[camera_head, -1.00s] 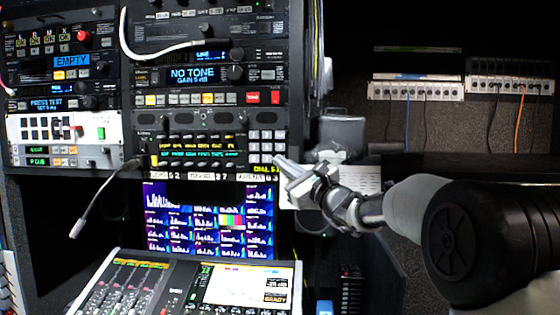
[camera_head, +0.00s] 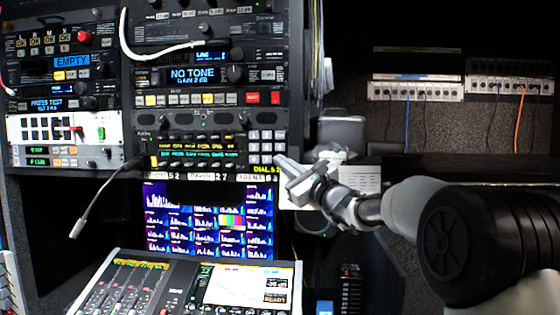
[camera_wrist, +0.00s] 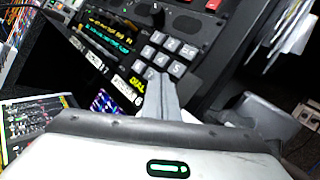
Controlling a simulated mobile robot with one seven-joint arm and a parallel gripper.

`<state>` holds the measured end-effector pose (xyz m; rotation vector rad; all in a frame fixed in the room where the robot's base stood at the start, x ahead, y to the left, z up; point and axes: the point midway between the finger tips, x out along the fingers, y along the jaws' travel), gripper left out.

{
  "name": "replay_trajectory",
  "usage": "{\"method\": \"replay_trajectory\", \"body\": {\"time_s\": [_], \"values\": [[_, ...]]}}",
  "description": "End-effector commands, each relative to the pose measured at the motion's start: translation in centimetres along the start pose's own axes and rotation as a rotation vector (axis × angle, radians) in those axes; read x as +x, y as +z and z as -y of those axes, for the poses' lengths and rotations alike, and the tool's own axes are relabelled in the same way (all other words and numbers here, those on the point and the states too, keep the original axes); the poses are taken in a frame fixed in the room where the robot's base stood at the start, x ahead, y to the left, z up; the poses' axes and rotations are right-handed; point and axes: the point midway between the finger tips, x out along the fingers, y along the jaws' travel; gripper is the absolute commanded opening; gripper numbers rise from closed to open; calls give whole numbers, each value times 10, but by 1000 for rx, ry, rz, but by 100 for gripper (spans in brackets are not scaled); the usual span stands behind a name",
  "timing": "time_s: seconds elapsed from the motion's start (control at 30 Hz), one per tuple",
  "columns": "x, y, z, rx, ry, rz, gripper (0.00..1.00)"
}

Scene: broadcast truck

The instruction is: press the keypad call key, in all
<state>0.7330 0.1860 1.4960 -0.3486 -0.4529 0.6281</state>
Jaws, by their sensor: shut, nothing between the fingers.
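The keypad (camera_head: 259,147) is a small block of pale keys at the right end of the intercom panel (camera_head: 190,150). It also shows in the wrist view (camera_wrist: 174,48), tilted, with its lower keys just beyond my fingertips. My gripper (camera_head: 278,158) is shut and empty, its tip at the lower right of the keypad. In the wrist view the closed fingers (camera_wrist: 155,76) point at the lower keys. I cannot tell whether they touch a key, or which key is the call key. A yellow DIAL readout (camera_head: 265,170) glows just below the keypad.
Rack units with lit buttons and displays (camera_head: 193,76) rise above the panel. A monitor with blue meters (camera_head: 208,220) sits below it, and a mixing console (camera_head: 180,285) stands in front. Patch panels with cables (camera_head: 415,90) hang at the right. A grey case (camera_head: 342,132) stands behind my gripper.

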Motion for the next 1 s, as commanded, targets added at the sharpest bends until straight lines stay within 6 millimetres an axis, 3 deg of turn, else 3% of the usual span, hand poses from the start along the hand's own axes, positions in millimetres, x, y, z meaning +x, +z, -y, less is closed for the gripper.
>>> {"method": "replay_trajectory", "body": {"time_s": [0.63,1.0], "values": [[2,-6,2,2,-1,-7,0],[-8,-4,-7,1,0,-7,0]]}}
